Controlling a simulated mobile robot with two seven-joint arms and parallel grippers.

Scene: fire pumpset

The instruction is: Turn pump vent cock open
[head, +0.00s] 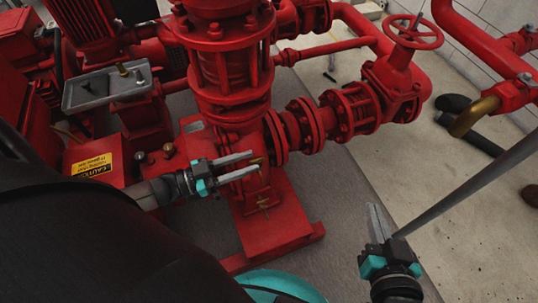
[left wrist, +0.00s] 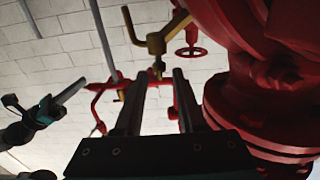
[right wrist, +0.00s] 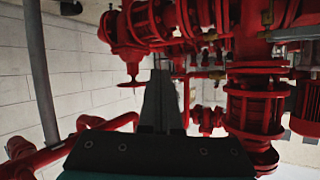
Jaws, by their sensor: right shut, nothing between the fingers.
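A small brass cock (head: 258,161) sits on the red pump casing, just at the left gripper's fingertips in the head view. In the left wrist view a brass cock with a bent arm (left wrist: 156,42) shows just past the fingertips, roughly in line with the gap between them. My left gripper (head: 254,163) is open, with its two fingers apart and nothing clearly held. Whether a finger touches the cock I cannot tell. My right gripper (head: 376,206) is shut and empty, over the floor right of the pump; its closed fingers show in the right wrist view (right wrist: 161,75).
A second brass fitting (head: 264,204) is lower on the pump. A red valve handwheel (head: 413,32) and flanged pipe (head: 345,108) stand behind. A grey tray (head: 106,88) is at left. The concrete floor (head: 440,195) is mostly clear.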

